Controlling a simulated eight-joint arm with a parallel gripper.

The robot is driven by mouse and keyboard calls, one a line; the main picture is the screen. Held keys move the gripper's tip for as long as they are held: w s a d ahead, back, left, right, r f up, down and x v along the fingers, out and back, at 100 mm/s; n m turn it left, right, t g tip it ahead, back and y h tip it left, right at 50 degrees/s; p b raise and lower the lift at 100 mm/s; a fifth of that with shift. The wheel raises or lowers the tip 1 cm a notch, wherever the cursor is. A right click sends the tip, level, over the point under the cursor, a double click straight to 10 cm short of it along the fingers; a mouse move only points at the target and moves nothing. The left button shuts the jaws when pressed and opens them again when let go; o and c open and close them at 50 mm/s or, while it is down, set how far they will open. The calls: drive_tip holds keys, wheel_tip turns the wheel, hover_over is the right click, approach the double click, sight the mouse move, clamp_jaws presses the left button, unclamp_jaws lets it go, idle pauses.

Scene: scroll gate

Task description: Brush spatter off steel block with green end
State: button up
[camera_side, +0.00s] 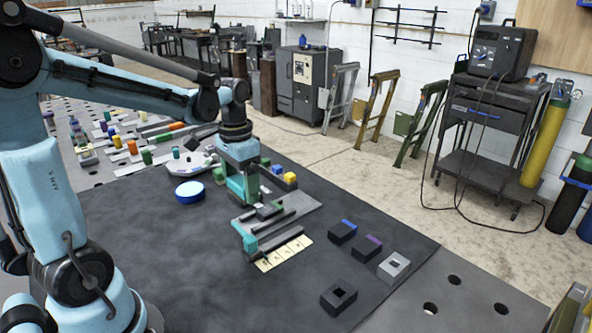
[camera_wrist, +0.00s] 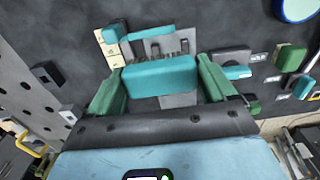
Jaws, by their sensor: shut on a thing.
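My gripper (camera_side: 256,206) points down over a grey plate (camera_side: 306,203) on the dark mat. In the wrist view its two green fingers are shut on a wide teal block (camera_wrist: 160,77), which looks like a brush. Dark teeth or bristles (camera_wrist: 182,45) show beyond the block, over grey metal. A grey bar with a teal end (camera_side: 250,243) lies below, beside a cream marked card (camera_side: 285,253). Whether the bristles touch anything is hidden. I cannot make out spatter, nor tell which piece is the steel block with the green end.
Right of the plate lie a dark block with a blue end (camera_side: 343,231), one with a purple end (camera_side: 367,246), a light grey holed block (camera_side: 394,267) and a black holed block (camera_side: 338,297). A blue round tin (camera_side: 189,191) stands left. The mat's front is clear.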

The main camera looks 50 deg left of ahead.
hover_over(271, 212)
drive_tip(key=d, duration=0.1)
drive_tip(key=shift+d+f, duration=0.15)
drive_tip(key=shift+f, duration=2.6)
drive_tip(key=shift+a+f, duration=0.3)
drive_tip(key=shift+f, duration=0.4)
drive_tip(key=shift+a+f, duration=0.25)
drive_tip(key=shift+f, duration=0.45)
drive_tip(key=shift+c, duration=0.3)
drive_tip(key=shift+a, duration=2.3)
drive_tip(key=shift+d, duration=3)
drive_tip(key=shift+s+a, duration=0.1)
drive_tip(key=shift+a, duration=2.95)
drive_tip(key=d, duration=0.5)
drive_tip(key=shift+d, duration=0.35)
wheel_tip(271, 212, up, 8)
drive_tip(key=shift+d+r, duration=0.1)
drive_tip(key=shift+r, duration=0.05)
